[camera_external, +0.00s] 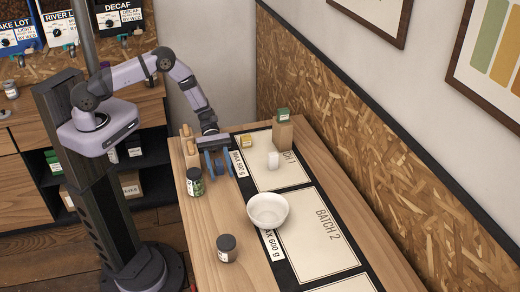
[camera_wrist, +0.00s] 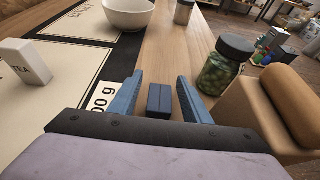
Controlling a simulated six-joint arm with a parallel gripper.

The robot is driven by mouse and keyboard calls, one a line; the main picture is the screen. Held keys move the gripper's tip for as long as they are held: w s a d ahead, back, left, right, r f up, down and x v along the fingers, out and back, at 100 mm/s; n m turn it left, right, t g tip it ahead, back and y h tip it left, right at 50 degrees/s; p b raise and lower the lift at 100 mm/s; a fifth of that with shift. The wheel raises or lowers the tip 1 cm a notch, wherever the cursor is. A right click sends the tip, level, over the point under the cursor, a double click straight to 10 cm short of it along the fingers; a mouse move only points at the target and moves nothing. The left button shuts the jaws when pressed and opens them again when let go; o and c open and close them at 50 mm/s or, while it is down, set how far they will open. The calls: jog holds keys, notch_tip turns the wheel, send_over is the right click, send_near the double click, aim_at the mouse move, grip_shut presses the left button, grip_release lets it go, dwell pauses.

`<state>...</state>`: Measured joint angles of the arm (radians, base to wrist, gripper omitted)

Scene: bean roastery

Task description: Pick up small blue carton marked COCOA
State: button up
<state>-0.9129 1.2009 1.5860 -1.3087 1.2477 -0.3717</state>
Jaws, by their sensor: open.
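A small dark blue carton (camera_wrist: 159,101) stands on the wooden counter in the wrist view, between the two blue fingers of my gripper (camera_wrist: 160,95). There is a gap on each side of it, so it is not gripped. No marking on it can be read. In the external view my gripper (camera_external: 217,167) points down over the counter's far part, and I cannot make out the carton apart from the blue fingers. My gripper is open.
A jar of green beans (camera_wrist: 222,68) stands close to the right finger, near a wooden object (camera_wrist: 280,105). A white TEA carton (camera_wrist: 25,62) is on the left. A white bowl (camera_external: 267,210), dark-lidded jar (camera_external: 227,248) and yellow box (camera_external: 246,141) are around.

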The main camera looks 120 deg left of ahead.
jog(key=shift+c, duration=0.4)
grip_shut()
jog(key=shift+r, duration=0.15)
notch_tip(320, 180, up, 10)
jog(key=b, duration=0.3)
dwell(0.5)
